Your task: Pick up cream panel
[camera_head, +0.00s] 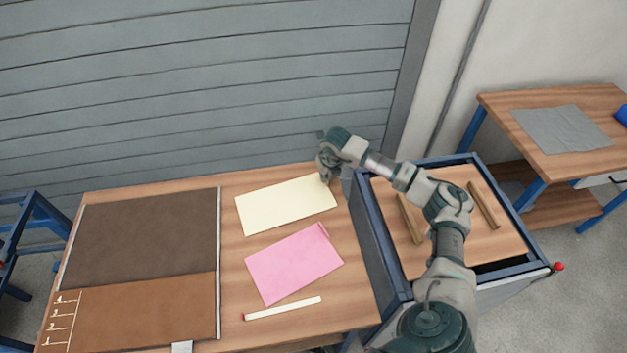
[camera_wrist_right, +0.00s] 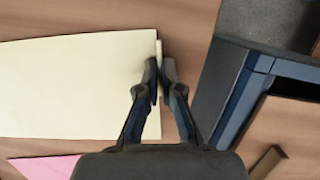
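The cream panel (camera_head: 285,205) lies flat on the wooden table behind the pink panel (camera_head: 295,263). It has a thin raised lip along its right edge, seen in the right wrist view, where the panel (camera_wrist_right: 70,85) fills the left side. My right gripper (camera_head: 325,178) is at the panel's right edge, near the far corner. In the wrist view its fingertips (camera_wrist_right: 159,75) are close together, one on each side of the lip, and appear shut on it. The panel still looks flat on the table. My left gripper is not in view.
A white stick (camera_head: 283,308) with a red end lies in front of the pink panel. A dark brown mat (camera_head: 145,240) covers the table's left. A blue-framed cart (camera_head: 377,240) with wooden bars stands right, under my right arm. A grey cloth (camera_head: 562,128) lies on another table.

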